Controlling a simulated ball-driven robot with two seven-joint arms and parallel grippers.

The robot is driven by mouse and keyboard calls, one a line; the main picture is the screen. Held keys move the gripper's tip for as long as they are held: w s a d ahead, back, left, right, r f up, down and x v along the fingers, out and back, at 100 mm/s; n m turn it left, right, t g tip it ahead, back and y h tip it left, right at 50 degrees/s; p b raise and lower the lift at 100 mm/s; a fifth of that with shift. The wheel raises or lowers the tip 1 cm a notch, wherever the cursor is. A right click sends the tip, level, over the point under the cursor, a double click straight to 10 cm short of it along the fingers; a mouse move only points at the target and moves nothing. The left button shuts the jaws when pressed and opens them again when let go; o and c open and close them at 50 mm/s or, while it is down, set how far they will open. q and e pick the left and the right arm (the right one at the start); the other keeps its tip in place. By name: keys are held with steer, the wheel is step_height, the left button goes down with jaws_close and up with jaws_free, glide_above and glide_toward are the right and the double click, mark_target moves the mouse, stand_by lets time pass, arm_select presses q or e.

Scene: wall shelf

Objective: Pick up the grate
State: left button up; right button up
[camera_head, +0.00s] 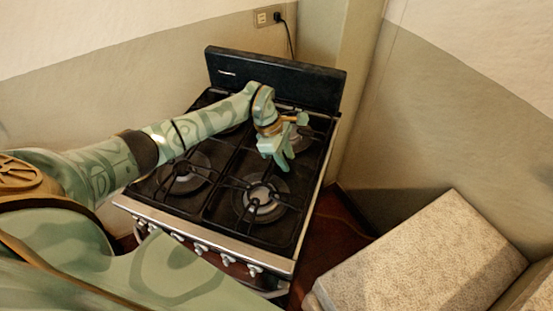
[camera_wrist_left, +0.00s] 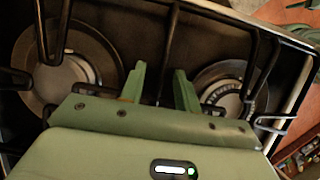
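The black stove (camera_head: 240,241) stands in a corner with black wire grates over its burners. The right grate (camera_head: 238,181) covers the front right burner (camera_head: 262,199) and the back right burner, which is partly hidden by my gripper. My left gripper (camera_head: 291,152) is over the back right part of the stove, above the right grate. In the left wrist view the two green fingers (camera_wrist_left: 161,85) are apart, with grate bars (camera_wrist_left: 172,40) showing beyond them. No object shows between the fingers. I cannot tell whether they touch the grate. My right gripper is not in view.
A dark backsplash (camera_head: 275,80) rises behind the stove. A pale speckled block (camera_head: 425,262) stands at the lower right. The wall with a socket (camera_head: 268,16) and a plugged cord is behind. A left grate (camera_head: 165,170) lies on the stove beside the right one.

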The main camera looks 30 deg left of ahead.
arm_select(q)
steer(key=shift+d+f, duration=0.15)
steer(key=shift+f, duration=0.25)
jaws_close()
steer(key=shift+w+r, duration=0.1)
stand_by(1.0)
